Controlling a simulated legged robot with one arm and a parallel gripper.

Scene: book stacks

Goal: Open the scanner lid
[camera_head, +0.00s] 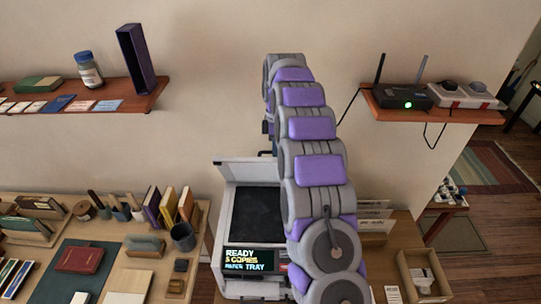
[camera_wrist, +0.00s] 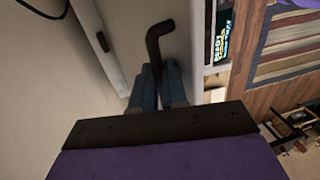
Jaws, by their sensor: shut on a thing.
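The scanner (camera_head: 236,230) stands on the desk, with its dark glass bed (camera_head: 256,212) uncovered. Its pale lid (camera_head: 248,170) stands raised at the back; my arm hides its right part. The screen reads "READY", "5 COPIES" and a tray line. In the wrist view, my gripper (camera_wrist: 160,80) is shut on a black bent handle (camera_wrist: 158,38), its end between the blue-grey fingers. A pale panel (camera_wrist: 94,32), apparently the lid, is at the left, and the lit screen (camera_wrist: 217,46) is at the right. My arm mostly hides the gripper in the head view.
A shelf (camera_head: 150,100) at the left holds a jar and an upright purple box. A shelf (camera_head: 440,118) at the right holds a router (camera_head: 402,101). Books and a dark cup (camera_head: 183,237) stand close left of the scanner. A wooden box (camera_head: 424,280) is at the right.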

